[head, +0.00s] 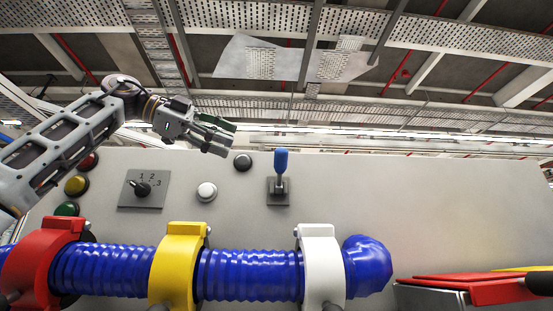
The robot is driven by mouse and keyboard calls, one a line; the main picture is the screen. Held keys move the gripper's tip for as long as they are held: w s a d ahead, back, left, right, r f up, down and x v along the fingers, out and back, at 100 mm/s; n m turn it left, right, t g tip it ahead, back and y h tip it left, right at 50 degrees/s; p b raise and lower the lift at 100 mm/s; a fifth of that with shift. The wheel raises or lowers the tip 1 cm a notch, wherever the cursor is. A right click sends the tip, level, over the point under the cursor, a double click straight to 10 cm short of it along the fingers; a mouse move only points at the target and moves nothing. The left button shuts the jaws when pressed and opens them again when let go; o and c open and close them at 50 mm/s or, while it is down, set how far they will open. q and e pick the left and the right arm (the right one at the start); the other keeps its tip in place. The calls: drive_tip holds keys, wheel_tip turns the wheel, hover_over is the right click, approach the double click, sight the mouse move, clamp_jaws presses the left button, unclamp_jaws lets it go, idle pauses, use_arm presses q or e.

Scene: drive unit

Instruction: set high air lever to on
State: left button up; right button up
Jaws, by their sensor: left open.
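A lever with a blue handle (281,162) stands out from a small dark square plate on the grey panel (430,195), right of the picture's middle. The handle points up. No label can be read beside it. My left gripper (228,140) is open and empty. It shows up and to the left of the lever, apart from it, at the panel's upper edge.
A rotary selector (143,189), a white button (207,192), a black button (243,162) and coloured buttons sit left of the lever. Below runs a blue corrugated hose (248,274) with red, yellow and white clamps (322,265). The panel right of the lever is bare.

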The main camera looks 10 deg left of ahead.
sight(276, 163)
use_arm(q)
drive_tip(key=p+x, duration=0.1)
drive_tip(key=x, duration=1.2)
drive_tip(key=shift+w+d+p, duration=0.2)
drive_tip(key=shift+d+p, duration=0.1)
drive_tip(key=shift+p, duration=0.05)
drive_tip(key=shift+f, duration=0.1)
drive_tip(key=shift+c, duration=0.7)
clamp_jaws()
